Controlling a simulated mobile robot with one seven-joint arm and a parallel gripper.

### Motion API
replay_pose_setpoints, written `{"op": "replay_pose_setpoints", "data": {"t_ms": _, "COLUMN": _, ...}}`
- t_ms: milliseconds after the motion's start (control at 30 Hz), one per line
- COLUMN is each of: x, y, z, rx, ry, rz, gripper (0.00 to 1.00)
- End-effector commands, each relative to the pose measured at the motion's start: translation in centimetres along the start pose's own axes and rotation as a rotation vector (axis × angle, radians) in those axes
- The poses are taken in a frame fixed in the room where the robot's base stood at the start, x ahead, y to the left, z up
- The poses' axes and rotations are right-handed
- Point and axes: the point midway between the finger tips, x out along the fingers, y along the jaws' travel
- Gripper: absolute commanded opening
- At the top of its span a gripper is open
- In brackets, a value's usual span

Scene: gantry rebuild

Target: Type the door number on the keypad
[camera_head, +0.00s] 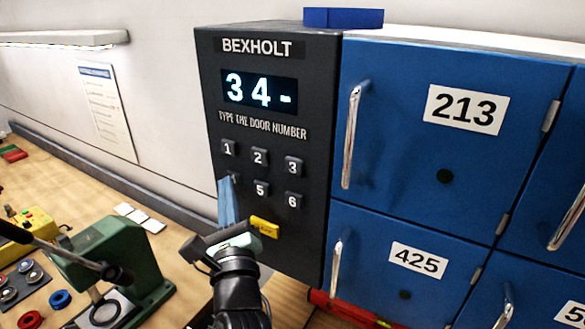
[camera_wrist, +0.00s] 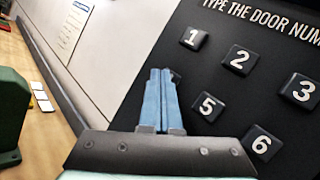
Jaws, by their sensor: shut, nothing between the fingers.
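The dark keypad panel (camera_head: 211,120) labelled BEXHOLT stands left of the blue doors. Its display (camera_head: 260,92) reads "34-", above the words TYPE THE DOOR NUMBER. Keys 1 (camera_head: 228,148), 2 (camera_head: 260,157), 3 (camera_head: 293,166), 5 (camera_head: 262,189) and 6 (camera_head: 293,200) show. My gripper (camera_head: 225,182) is shut, its blue fingers empty, with the tips at the key left of 5, whose face is mostly hidden. In the wrist view the fingertips (camera_wrist: 160,73) lie below key 1 (camera_wrist: 193,38) and left of key 5 (camera_wrist: 208,107). I cannot tell whether they touch the key.
Blue doors marked 213 (camera_head: 465,109) and 425 (camera_head: 419,260) have protruding handles to the panel's right. A yellow tag (camera_head: 265,227) is low on the panel. A green machine (camera_head: 108,262) stands on the wooden bench at left. A blue box (camera_head: 343,18) sits on top.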

Motion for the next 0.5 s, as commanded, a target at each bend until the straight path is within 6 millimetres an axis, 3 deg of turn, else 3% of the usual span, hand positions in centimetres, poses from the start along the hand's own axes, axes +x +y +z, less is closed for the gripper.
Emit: {"op": "replay_pose_setpoints", "data": {"t_ms": 500, "x": -0.35, "y": 0.18, "z": 0.41, "rx": 0.0, "ry": 0.003, "rz": 0.0, "gripper": 0.0}}
